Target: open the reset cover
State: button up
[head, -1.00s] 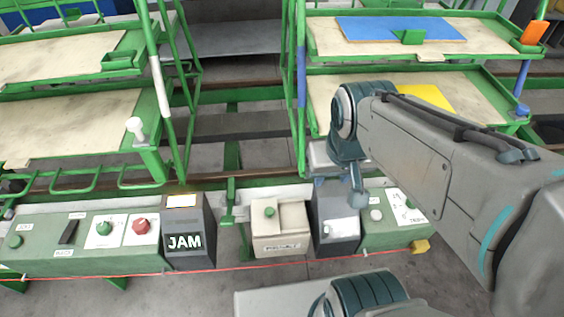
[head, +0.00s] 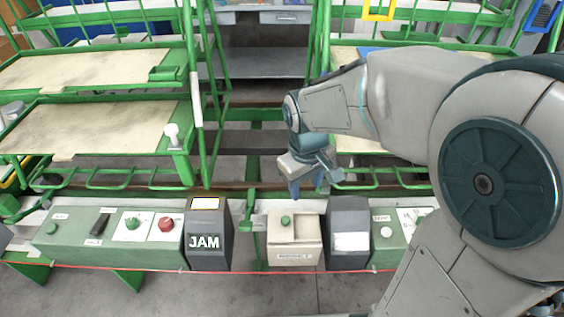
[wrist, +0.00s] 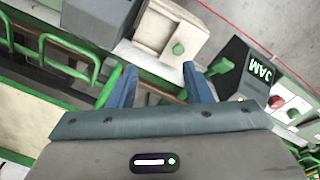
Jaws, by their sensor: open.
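No part in view is legibly marked as the reset cover. A beige box (head: 305,254) with a green knob (head: 285,220) on its upper face stands in the middle of the control row; its front label is too blurred to read. The box (wrist: 194,20) and its knob (wrist: 178,48) also show in the wrist view, beyond the fingers. A dark grey sloped box (head: 348,215) with a pale label stands just right of it. My gripper (head: 307,188) is open and empty, above and behind the beige box, apart from it. Its two blue fingers (wrist: 158,85) show spread in the wrist view.
A dark JAM box (head: 206,225) stands left of the beige box. A green panel (head: 100,240) with buttons and a red knob (head: 166,224) lies further left. Green-framed racks (head: 90,125) rise behind. A red line runs along the front.

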aim_at(285, 220)
jog(key=a+f, duration=0.1)
jog(key=f, duration=0.4)
jog(key=w+a+f+n, duration=0.1)
jog(key=f, duration=0.4)
jog(key=w+a+f+n+b, duration=0.1)
jog(key=a+f, duration=0.1)
jog(key=f, duration=0.4)
jog(key=shift+w+a+g+y, duration=0.1)
jog(key=shift+w+g+y, duration=0.2)
jog(key=shift+g, duration=0.1)
jog(key=shift+r, duration=0.1)
grip_shut()
